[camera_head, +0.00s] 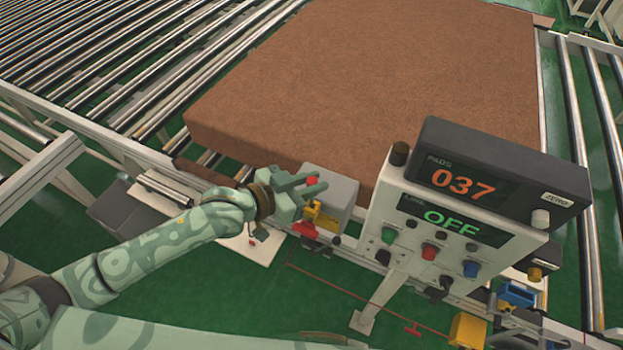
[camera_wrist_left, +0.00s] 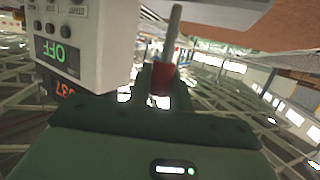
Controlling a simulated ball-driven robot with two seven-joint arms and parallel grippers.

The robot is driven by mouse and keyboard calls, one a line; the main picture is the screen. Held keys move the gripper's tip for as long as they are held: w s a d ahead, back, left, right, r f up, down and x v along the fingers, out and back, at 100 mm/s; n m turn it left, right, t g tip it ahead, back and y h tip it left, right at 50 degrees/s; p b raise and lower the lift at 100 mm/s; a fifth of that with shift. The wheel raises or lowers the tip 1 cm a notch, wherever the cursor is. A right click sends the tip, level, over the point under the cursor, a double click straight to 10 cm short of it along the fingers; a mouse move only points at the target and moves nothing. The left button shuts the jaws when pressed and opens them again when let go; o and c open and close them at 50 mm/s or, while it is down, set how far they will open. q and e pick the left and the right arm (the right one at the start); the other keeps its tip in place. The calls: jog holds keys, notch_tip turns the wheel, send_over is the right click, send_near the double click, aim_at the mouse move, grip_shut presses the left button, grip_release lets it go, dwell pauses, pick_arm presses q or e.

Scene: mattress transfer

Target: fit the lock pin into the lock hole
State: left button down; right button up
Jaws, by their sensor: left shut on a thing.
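My left gripper (camera_head: 308,187) is shut on the lock pin, whose red end (camera_head: 312,181) shows between the fingers in the head view. In the left wrist view the lock pin (camera_wrist_left: 173,36) is a grey metal rod with a red grip (camera_wrist_left: 161,78), sticking out ahead of the gripper. The gripper is beside and in front of a grey box (camera_head: 335,188) with a yellow bracket (camera_head: 322,218) below the fingers. I cannot make out the lock hole itself in either view. My right gripper does not show.
A white control panel (camera_head: 400,205) with an OFF display and a dark 037 readout (camera_head: 500,170) stands close to the right. A large brown mattress pad (camera_head: 370,75) lies behind on the rollers. A red handle (camera_head: 303,230) sits just below the gripper.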

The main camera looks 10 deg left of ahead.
aim_at(310, 201)
pick_arm(q)
jog(key=shift+p, duration=0.8)
dwell(1.4)
jog(key=shift+f+b, duration=2.2)
jog(key=shift+f, duration=0.9)
jog(key=c, duration=1.2)
grip_release()
jog(key=b+v, duration=0.1)
jog(key=v, duration=1.5)
jog(key=shift+s+a+r, duration=0.1)
jog(key=shift+s+a, duration=0.05)
